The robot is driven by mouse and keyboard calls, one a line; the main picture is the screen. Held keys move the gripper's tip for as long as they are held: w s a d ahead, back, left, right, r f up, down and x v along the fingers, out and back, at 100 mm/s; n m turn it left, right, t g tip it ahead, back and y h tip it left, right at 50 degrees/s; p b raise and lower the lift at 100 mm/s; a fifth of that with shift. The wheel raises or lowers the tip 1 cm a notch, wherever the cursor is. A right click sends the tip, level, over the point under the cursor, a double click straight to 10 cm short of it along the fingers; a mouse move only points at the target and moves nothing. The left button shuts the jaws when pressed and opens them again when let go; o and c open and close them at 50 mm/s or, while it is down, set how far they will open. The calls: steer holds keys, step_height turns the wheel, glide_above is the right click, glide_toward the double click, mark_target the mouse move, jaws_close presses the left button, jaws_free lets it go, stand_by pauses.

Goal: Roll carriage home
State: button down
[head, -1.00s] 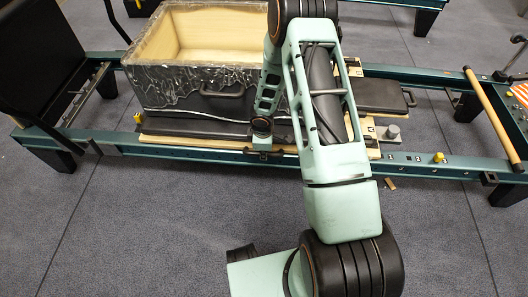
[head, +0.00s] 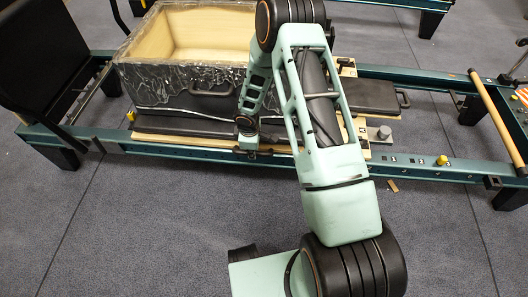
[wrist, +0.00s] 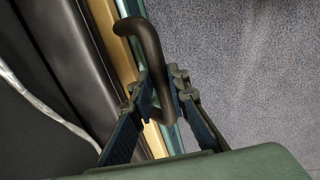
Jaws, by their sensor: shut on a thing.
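The carriage (head: 160,139), a black padded bed with a pale wooden edge, sits on the green rails of the reformer frame (head: 170,153). My gripper (head: 247,155) is at the carriage's near edge, partly hidden by my arm. In the wrist view my gripper (wrist: 160,88) is shut on a dark curved handle (wrist: 146,38) beside the pale wooden edge. The black carriage top shows at left there.
An open wooden box (head: 205,35) partly wrapped in clear plastic stands on the carriage. A black upright panel (head: 42,55) is at the frame's left end. A wooden bar (head: 497,115) crosses the right end.

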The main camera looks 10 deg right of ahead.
steer(key=w+a+b, duration=0.2)
steer(key=w+a, duration=0.2)
steer(key=a, duration=0.8)
steer(key=w+a+b, duration=0.3)
steer(key=a, duration=0.9)
steer(key=shift+w+a, duration=0.15)
steer(key=shift+w, duration=0.25)
steer(key=shift+r, duration=0.1)
steer(key=c, duration=1.9)
jaws_free()
steer(key=shift+a, duration=0.1)
steer(key=shift+o, duration=0.3)
steer(key=shift+d, duration=0.2)
step_height(320, 180, up, 12)
steer(key=s, duration=0.2)
steer(key=shift+a+f, duration=0.2)
steer(key=shift+a, duration=0.15)
